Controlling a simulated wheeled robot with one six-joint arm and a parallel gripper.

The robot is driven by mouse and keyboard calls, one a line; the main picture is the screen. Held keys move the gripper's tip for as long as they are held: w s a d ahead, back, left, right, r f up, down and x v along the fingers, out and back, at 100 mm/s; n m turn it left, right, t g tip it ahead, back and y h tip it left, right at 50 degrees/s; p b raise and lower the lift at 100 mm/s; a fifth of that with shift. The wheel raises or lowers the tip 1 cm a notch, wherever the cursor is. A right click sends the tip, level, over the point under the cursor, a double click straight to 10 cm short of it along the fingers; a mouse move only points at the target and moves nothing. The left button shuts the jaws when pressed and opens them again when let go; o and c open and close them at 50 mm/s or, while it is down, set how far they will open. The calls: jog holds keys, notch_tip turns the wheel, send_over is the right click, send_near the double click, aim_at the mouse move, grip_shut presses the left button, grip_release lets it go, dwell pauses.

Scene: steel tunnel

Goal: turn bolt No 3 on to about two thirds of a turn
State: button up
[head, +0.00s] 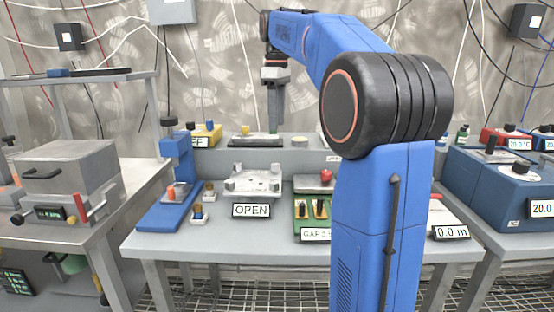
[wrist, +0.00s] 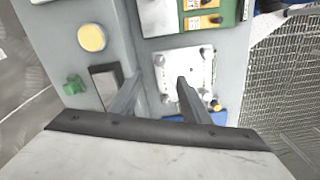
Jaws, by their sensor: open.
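A pale metal plate (head: 240,187) with several upright bolts on it sits on the table behind an "OPEN" sign (head: 251,210). It also shows in the wrist view (wrist: 184,72), with bolt heads near its corners. I cannot read any bolt numbers, so I cannot tell which is No 3. My gripper (head: 276,128) points down over the raised back ledge, behind and above the plate. In the wrist view my gripper's fingers (wrist: 159,78) are apart with nothing between them. The right finger covers part of the plate.
A blue stand (head: 176,185) stands left of the plate. A green board (head: 303,213) with a "GAP" sign is on its right. A yellow round knob (wrist: 92,38) and a green piece (wrist: 73,86) are on the ledge. My arm hides part of the table's right side.

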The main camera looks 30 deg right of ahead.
aim_at(277, 164)
notch_tip(277, 164, down, 13)
jog(key=shift+f, duration=0.2)
dwell(0.3)
jog(key=c, duration=1)
